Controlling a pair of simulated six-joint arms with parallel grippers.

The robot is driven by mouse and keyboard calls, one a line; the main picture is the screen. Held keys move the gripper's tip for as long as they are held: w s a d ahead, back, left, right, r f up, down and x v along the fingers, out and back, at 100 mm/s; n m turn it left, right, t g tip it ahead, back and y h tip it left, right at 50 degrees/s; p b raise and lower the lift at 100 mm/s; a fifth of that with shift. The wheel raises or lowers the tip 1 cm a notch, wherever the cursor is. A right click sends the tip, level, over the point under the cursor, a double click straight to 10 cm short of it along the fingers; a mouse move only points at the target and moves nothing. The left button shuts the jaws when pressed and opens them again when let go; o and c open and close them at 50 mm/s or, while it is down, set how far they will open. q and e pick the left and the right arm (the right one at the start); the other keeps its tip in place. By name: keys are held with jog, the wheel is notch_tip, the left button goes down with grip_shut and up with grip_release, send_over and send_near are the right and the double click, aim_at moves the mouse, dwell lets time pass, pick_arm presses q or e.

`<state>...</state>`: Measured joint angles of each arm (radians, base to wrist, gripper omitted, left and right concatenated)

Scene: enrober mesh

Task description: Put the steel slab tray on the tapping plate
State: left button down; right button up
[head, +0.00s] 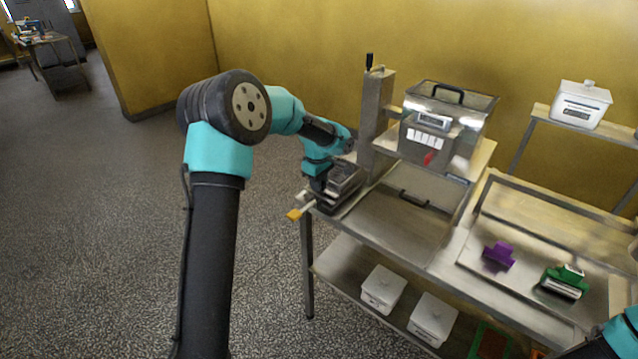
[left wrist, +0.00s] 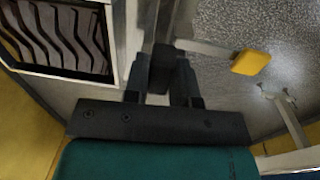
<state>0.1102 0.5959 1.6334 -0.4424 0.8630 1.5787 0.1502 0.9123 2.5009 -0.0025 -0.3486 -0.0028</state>
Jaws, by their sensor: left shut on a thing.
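My left gripper (head: 318,192) is at the left end of the steel table, beside a steel piece with dark slots (head: 344,182). In the left wrist view the gripper (left wrist: 161,78) is shut on a dark handle (left wrist: 162,66), which appears to belong to the steel slab tray. A pale-framed piece with wavy dark bars (left wrist: 58,38) lies left of the fingers there; I take it for the tray, but the join is hidden. I cannot tell the tapping plate apart for sure. My right gripper is out of view; only part of that arm shows at the lower right.
A yellow-orange tip (head: 294,214) juts from the table's left end. A steel machine (head: 440,135) with a post (head: 376,120) stands behind. A flat black handle (head: 413,198) lies mid-table. Purple (head: 499,255) and green (head: 563,282) pieces sit right. White tubs (head: 383,288) stand below.

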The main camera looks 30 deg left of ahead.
pick_arm(q)
jog(key=shift+w+f, duration=0.1)
dwell(0.3)
jog(key=c, duration=0.9)
grip_release()
jog(key=shift+f, duration=0.2)
jog(key=shift+c, duration=0.2)
notch_tip(320, 180, up, 12)
jog(key=shift+s+r, duration=0.15)
jog(key=shift+s, duration=0.3)
jog(key=shift+a, duration=0.1)
